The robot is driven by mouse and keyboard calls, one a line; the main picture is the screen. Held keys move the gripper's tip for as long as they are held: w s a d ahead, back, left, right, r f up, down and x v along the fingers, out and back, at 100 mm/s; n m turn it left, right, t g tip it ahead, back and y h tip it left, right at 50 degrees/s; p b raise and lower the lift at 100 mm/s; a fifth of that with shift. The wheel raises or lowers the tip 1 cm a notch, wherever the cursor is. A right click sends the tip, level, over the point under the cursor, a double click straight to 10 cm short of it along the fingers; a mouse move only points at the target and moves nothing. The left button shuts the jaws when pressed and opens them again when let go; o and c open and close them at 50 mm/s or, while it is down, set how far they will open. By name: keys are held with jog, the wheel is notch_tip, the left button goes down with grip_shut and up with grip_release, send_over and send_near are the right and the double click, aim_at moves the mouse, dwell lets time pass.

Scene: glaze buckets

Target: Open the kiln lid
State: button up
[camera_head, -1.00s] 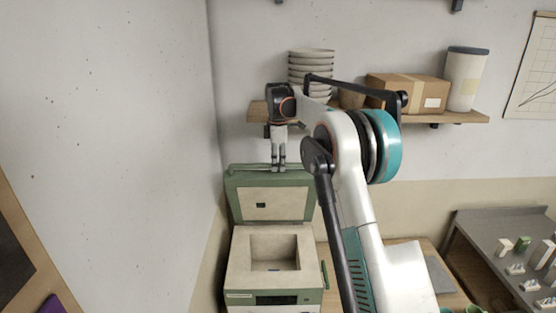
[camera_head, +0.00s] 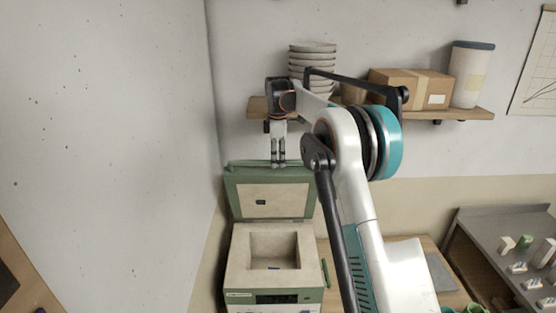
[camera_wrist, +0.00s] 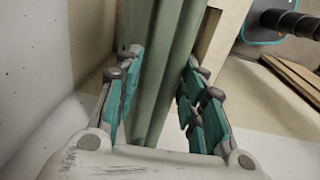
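The kiln (camera_head: 238,270) stands below the shelf with its chamber (camera_head: 274,249) uncovered. Its green-rimmed lid (camera_head: 237,198) is raised, standing nearly upright at the back, with the pale inner face toward me. My gripper (camera_head: 278,163) points down at the top edge of the lid. In the wrist view, the green lid edge (camera_wrist: 165,75) runs between the two spread fingers of my gripper (camera_wrist: 158,100). The fingers are apart; whether either one touches the lid is unclear.
A wooden shelf (camera_head: 471,112) above holds stacked bowls (camera_head: 312,58), a cardboard box (camera_head: 412,88) and a pale cylinder (camera_head: 470,75). A wall is close on the left. A grey table (camera_head: 488,225) with small pieces stands at the right.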

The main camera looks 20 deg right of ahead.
notch_tip(320, 180, up, 11)
jog(key=s, duration=0.1)
jog(key=shift+a, duration=0.15)
jog(key=shift+r, duration=0.1)
jog(key=shift+s, duration=0.1)
dwell(0.3)
